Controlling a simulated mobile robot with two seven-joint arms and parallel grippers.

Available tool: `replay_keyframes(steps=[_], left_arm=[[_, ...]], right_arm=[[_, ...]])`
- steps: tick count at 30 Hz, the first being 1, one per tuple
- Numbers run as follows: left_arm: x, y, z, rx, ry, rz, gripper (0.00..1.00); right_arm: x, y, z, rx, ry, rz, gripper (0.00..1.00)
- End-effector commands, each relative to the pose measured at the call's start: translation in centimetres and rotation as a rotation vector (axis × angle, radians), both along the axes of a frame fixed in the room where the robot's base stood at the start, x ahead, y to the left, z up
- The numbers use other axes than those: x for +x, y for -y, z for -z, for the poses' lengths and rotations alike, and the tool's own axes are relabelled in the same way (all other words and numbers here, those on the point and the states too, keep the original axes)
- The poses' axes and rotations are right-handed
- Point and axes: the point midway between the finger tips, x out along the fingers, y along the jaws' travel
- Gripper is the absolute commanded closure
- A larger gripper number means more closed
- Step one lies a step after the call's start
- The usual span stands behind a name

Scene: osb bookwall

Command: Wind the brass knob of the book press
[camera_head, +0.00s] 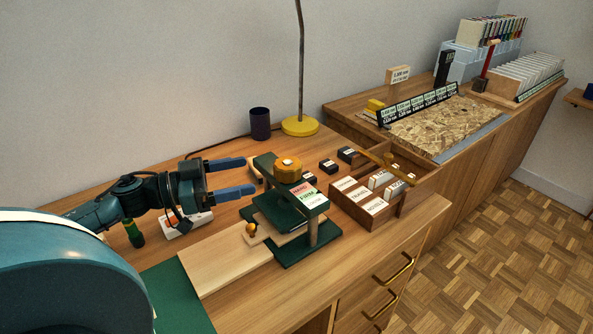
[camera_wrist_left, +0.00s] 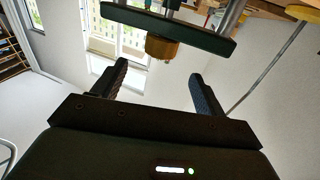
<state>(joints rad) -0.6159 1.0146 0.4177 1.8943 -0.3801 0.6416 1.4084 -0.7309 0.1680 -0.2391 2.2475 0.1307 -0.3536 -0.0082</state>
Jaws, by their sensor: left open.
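The book press (camera_head: 290,215) is dark green and stands on the wooden desk. Its round brass knob (camera_head: 288,168) sits on top of the upper crossbar. My left gripper (camera_head: 244,176) comes in from the left with its two blue fingers apart and nothing between them. The fingertips are left of the knob and point toward the press, apart from it. In the left wrist view, the knob (camera_wrist_left: 161,47) shows beyond the open fingers, next to the dark green crossbar (camera_wrist_left: 170,24). My right gripper is not in view.
A wooden box of labelled cards (camera_head: 370,200) stands right of the press, with small dark blocks behind it. A lamp with a yellow base (camera_head: 300,126) and a dark cup (camera_head: 260,123) stand at the back. A pale board (camera_head: 225,266) lies in front of the press.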

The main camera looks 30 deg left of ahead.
Motion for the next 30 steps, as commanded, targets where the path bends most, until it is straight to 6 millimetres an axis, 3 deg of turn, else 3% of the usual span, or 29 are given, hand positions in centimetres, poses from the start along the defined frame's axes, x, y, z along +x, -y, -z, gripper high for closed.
replay_keyframes(steps=[18, 30], left_arm=[[6.4, 5.4, -0.2, -0.001, 0.004, -0.001, 0.28], [9.0, 7.6, -0.2, -0.001, 0.002, -0.001, 0.28]], right_arm=[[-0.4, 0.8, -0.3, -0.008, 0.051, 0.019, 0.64], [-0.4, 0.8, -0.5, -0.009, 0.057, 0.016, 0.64]])
